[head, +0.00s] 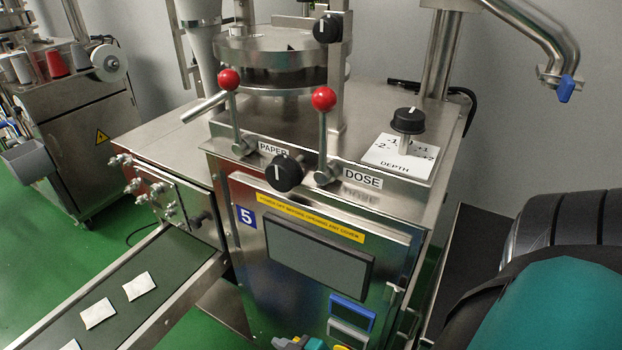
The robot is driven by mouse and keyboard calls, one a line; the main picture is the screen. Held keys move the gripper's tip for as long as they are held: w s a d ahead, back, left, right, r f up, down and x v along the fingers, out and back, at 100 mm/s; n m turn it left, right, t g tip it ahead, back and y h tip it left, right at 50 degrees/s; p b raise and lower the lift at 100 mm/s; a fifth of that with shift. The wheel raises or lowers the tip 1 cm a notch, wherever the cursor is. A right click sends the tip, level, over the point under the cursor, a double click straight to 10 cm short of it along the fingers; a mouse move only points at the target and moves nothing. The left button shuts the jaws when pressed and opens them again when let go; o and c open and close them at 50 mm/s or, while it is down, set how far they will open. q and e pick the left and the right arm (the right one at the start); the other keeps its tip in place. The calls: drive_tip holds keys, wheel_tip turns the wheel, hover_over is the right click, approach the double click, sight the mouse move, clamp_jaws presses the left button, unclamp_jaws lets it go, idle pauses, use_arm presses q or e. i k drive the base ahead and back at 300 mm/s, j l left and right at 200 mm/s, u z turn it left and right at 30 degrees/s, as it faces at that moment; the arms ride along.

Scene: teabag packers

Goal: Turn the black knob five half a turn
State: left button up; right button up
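The machine marked 5 (246,217) stands in the middle of the head view. Three black knobs show on it. A second black knob (408,121) stands on a post over the white DEPTH card (396,156), which carries a numbered scale.
Two red-ball levers (229,79) (323,98) flank the front knob. A round steel turntable (283,45) stands behind them. A conveyor (182,245) with several teabags is at lower left. A bent pipe with a blue tip (566,88) hangs at upper right.

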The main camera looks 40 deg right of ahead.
sight(285, 173)
drive_tip(key=k+z, duration=0.3)
drive_tip(key=k+l+z, duration=0.15)
drive_tip(key=k+z, duration=0.2)
drive_tip(key=i+j+z, duration=0.15)
drive_tip(key=z, duration=1.15)
drive_tip(key=j, duration=0.55)
drive_tip(key=i+j, duration=0.15)
drive_tip(key=j, duration=0.95)
drive_tip(key=k+l+u, duration=0.15)
drive_tip(key=l, duration=0.15)
drive_tip(key=l+u, duration=0.15)
drive_tip(key=l, duration=0.15)
drive_tip(key=k+j, duration=0.05)
